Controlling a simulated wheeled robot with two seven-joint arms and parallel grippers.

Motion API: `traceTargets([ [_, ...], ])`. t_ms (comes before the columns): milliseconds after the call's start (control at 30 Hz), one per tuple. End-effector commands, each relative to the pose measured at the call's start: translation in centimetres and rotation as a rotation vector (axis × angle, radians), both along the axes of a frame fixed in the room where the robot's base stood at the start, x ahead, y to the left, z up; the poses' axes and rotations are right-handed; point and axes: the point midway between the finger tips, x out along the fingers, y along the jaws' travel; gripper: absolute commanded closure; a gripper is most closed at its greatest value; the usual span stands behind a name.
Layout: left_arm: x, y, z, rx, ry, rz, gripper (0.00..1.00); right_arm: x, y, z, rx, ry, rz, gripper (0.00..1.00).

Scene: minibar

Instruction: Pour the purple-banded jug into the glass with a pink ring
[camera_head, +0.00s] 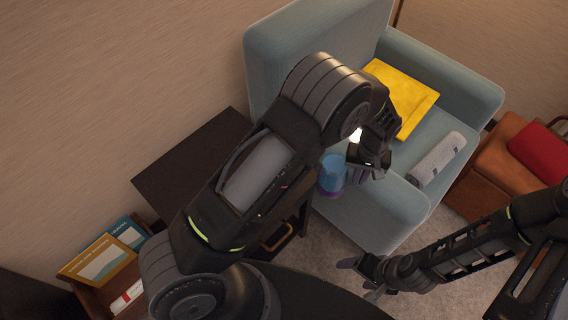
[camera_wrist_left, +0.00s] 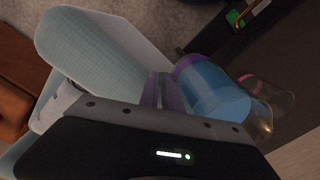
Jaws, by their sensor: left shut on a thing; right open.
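The blue jug with a purple band (camera_head: 331,178) shows just left of my left gripper (camera_head: 365,170) in the head view, in front of the armchair seat. The jug also shows in the left wrist view (camera_wrist_left: 212,90), beside the purple-grey fingers (camera_wrist_left: 162,92). My left gripper is shut on the jug; the exact grip point is not clear. The clear glass with a pink ring (camera_wrist_left: 275,97) is just beyond the jug in the wrist view, partly covered by it. My arm seems to hide the glass in the head view. My right gripper (camera_head: 358,278) is open and empty, low over the carpet.
A dark cabinet (camera_head: 190,160) stands against the wall, partly behind my left arm. A light-blue armchair (camera_head: 300,40) holds a yellow tray-like item (camera_head: 408,92) and a grey roll (camera_head: 438,158). A brown leather seat with a red cushion (camera_head: 543,152) is at right. Books (camera_head: 100,262) lie lower left.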

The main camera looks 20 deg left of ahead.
Motion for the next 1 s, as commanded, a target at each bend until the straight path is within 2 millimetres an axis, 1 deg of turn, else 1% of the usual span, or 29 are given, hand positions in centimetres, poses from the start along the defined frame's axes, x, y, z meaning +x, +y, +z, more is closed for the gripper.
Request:
traceTargets([
  [33,0.1,0.1,0.8,-0.013,-0.004,0.005,1.00,0.0,0.0,0.5,0.000,0.000,0.000,0.22],
  [167,0.1,0.3,2.0,-0.054,-0.011,0.012,1.00,0.0,0.0,1.2,0.000,0.001,0.000,0.22],
  [233,0.1,0.5,3.0,-0.084,-0.018,0.014,1.00,0.0,0.0,1.8,0.000,0.001,0.000,0.22],
  [400,0.0,0.9,5.2,-0.170,-0.035,0.017,1.00,0.0,0.0,2.3,0.000,0.001,0.000,0.22],
  [500,-0.1,1.3,4.8,-0.219,-0.041,0.018,1.00,0.0,0.0,1.0,0.000,0.001,0.000,0.22],
  [700,-0.2,2.0,5.6,-0.318,-0.062,0.021,1.00,0.0,0.0,-0.5,0.000,0.000,0.000,0.22],
  [800,-0.2,2.1,6.2,-0.338,-0.068,0.015,1.00,0.0,0.0,-0.5,0.000,0.000,0.000,0.22],
  [1000,-0.3,2.2,6.2,-0.356,-0.067,0.016,1.00,0.0,0.0,-0.9,0.000,-0.001,0.000,0.22],
])
